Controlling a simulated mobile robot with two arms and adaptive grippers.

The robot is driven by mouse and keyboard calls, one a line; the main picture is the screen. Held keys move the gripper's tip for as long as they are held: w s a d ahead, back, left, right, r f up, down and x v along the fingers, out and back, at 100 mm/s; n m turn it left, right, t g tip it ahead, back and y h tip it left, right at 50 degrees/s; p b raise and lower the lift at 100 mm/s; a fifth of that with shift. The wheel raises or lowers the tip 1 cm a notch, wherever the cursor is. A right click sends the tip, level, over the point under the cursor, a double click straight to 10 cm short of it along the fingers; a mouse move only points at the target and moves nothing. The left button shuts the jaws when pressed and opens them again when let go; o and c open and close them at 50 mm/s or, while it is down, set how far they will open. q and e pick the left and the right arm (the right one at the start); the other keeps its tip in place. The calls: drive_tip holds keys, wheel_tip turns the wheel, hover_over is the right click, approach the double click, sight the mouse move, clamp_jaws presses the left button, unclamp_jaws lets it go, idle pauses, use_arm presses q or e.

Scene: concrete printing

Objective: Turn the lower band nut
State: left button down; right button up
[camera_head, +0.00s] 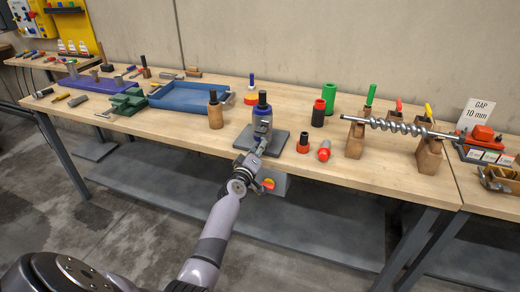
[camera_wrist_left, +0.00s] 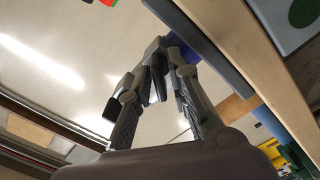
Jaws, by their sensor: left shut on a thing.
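In the left wrist view the fingers (camera_wrist_left: 163,50) are closed together beside a blue part (camera_wrist_left: 182,47). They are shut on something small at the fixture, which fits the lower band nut. The nut itself is hidden by the fingers. My right gripper is out of view.
A grey box with a red-yellow button (camera_head: 268,184) hangs under the bench edge near my wrist. A steel auger (camera_head: 400,127) rests on wooden stands.

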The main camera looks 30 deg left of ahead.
use_arm(q)
drive_tip(key=n, duration=0.3)
drive_tip(key=shift+a+n, duration=0.1)
drive_tip(key=shift+n, duration=0.2)
drive_tip(key=shift+r+n, duration=0.1)
drive_tip(key=shift+n, duration=1.7)
drive_tip(key=c, duration=1.9)
unclamp_jaws()
drive_tip(key=shift+o, duration=0.9)
drive_tip(key=shift+w, duration=0.1)
drive_tip(key=v, duration=1.2)
drive_tip(key=shift+f, duration=0.2)
